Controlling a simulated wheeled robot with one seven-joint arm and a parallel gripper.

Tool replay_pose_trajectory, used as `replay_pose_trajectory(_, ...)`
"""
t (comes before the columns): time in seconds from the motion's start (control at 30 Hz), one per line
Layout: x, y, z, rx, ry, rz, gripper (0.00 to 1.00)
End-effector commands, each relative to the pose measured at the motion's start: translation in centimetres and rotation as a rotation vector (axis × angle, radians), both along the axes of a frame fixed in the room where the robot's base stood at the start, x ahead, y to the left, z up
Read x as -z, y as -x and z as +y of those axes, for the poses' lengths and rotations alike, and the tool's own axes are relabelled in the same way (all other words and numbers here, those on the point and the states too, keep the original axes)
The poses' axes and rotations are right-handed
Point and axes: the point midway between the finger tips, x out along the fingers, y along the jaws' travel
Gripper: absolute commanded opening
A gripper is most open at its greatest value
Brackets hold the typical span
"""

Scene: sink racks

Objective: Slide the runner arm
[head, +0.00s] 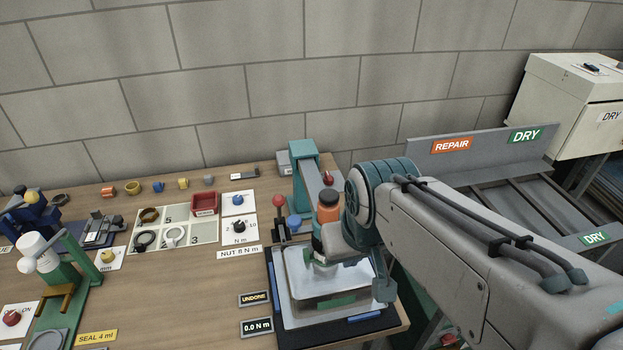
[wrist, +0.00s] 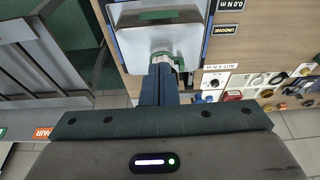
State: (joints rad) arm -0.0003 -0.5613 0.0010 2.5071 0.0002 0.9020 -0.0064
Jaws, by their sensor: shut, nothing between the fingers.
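The runner arm (head: 311,182) is a grey beam reaching forward from a teal post (head: 303,155) at the back of the bench. An orange-capped tool (head: 328,206) hangs at its front end, above a steel sink (head: 310,276) in a dark fixture; the sink also shows in the wrist view (wrist: 160,42). My gripper (wrist: 163,68) is shut and empty. Its tips are close to a green and white round part (wrist: 162,57) in the wrist view; I cannot tell if they touch. In the head view my wrist hides the fingers and the tool's right side.
Small signs read UNDONE (head: 255,299) and 0.0 N m (head: 256,327). A parts tray (head: 177,232) is farther left. Grey racks (head: 480,165) stand at right.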

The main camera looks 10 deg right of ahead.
Motion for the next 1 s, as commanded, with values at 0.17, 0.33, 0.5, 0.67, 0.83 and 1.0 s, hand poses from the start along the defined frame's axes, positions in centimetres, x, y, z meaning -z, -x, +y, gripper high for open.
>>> replay_pose_trajectory(0.17, -0.6, -0.8, 0.2, -0.048, 0.017, 0.012, 0.47)
replay_pose_trajectory(0.33, -3.1, -4.1, 1.3, -0.288, 0.090, 0.069, 0.50)
replay_pose_trajectory(0.5, -6.2, -8.3, 3.3, -0.641, 0.160, 0.151, 0.50)
replay_pose_trajectory(0.67, -8.4, -11.8, 5.3, -0.958, 0.188, 0.212, 0.50)
replay_pose_trajectory(0.83, -9.9, -14.0, 6.6, -1.194, 0.192, 0.242, 0.50)
replay_pose_trajectory(1.0, -10.4, -14.8, 7.1, -1.287, 0.190, 0.253, 0.50)
